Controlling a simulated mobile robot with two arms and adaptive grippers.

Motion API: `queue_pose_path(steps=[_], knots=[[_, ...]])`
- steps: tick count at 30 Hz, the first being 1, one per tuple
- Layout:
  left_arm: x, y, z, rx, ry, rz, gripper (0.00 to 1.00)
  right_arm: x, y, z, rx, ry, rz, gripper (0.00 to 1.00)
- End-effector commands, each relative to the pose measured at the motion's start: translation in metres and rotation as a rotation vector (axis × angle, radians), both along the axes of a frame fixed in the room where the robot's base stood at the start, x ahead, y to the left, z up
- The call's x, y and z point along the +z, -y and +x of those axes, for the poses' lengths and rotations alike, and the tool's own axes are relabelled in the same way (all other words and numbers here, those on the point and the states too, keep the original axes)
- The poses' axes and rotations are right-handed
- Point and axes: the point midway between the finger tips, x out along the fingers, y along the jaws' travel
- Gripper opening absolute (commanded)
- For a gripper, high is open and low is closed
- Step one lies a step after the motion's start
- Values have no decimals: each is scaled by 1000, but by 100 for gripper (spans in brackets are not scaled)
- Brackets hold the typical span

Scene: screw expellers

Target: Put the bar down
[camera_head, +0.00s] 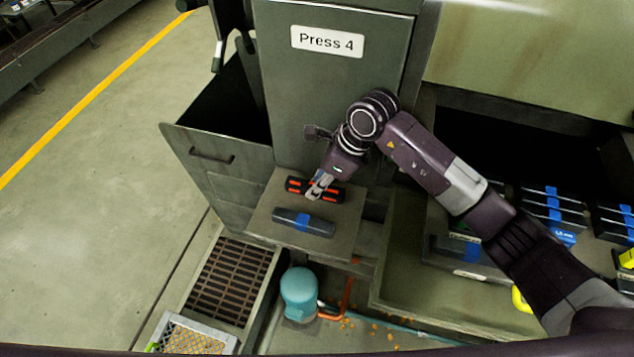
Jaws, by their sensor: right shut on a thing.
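A dark bar with orange-red marks (298,187) is at the back of the small shelf (262,222) on the front of Press 4. My right gripper (317,190) reaches down from the right and is shut on this bar near its middle. The bar looks level and at or just above the shelf; I cannot tell whether it touches. A second dark bar with a blue band (304,222) lies in front of it on the same shelf, apart from the gripper. My left gripper does not show.
Press 4 (327,90) stands behind the shelf. An open bin (205,165) is at its left. Several blue-banded bars (550,208) lie in the bay at right. A teal round-topped object (298,288) and a floor grate (230,280) are below. Floor at left is clear.

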Motion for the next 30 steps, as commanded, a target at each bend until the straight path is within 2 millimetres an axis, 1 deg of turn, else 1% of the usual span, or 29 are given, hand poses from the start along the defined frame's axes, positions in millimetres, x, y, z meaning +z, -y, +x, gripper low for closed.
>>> queue_pose_path(steps=[1, 2, 6, 14, 17, 19, 23, 30], knots=[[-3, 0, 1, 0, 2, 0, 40, -2, 0, 1, 0, 3, 1, 0], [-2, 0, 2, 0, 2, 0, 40, -2, 0, 0, 0, 0, 0, 22], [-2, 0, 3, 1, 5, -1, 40, -1, 0, 0, 0, 0, -1, 37], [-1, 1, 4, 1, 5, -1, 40, -1, 0, 0, 0, 0, 0, 37], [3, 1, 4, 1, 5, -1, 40, 2, 0, 0, -1, 0, 0, 37], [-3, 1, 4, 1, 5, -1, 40, 7, 4, 1, -2, 4, 0, 37], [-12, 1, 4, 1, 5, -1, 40, 28, 13, -2, 0, 7, -2, 37], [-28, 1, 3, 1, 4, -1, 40, 77, 31, -8, 0, 6, -1, 37]])
